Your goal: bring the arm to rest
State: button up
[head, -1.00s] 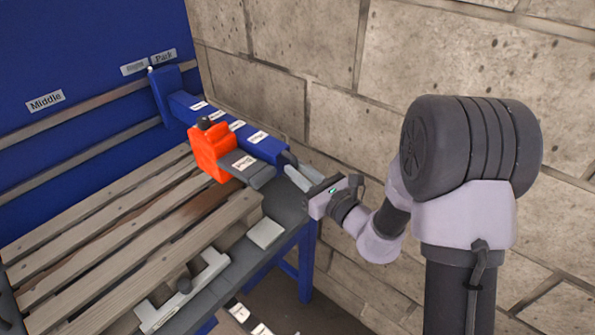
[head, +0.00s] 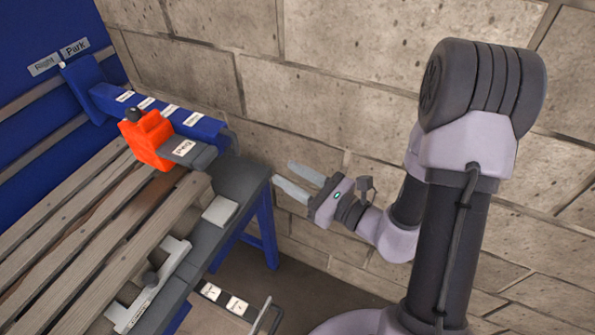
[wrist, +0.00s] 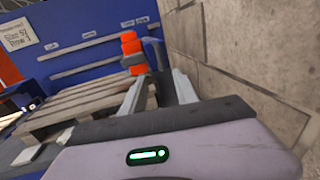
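My gripper (head: 300,184) is to the right of the bench corner, near the block wall, with its two pale fingers spread apart and nothing between them. In the wrist view the same fingers (wrist: 160,92) are apart, with the dark bench end seen between them. The gripper touches nothing that I can see. My arm is bent, with its forearm low and the gripper pointing left toward the bench.
A blue bench (head: 262,232) holds a wooden slatted pallet (head: 95,225). An orange block (head: 146,140) sits on a blue labelled rail (head: 160,112). A block wall (head: 330,80) stands behind. A grey handle bar (head: 150,285) lies along the pallet's front. Open floor shows below.

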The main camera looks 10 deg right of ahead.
jog(key=shift+p+v, duration=0.85)
jog(key=shift+v, duration=0.05)
jog(key=shift+r, duration=0.15)
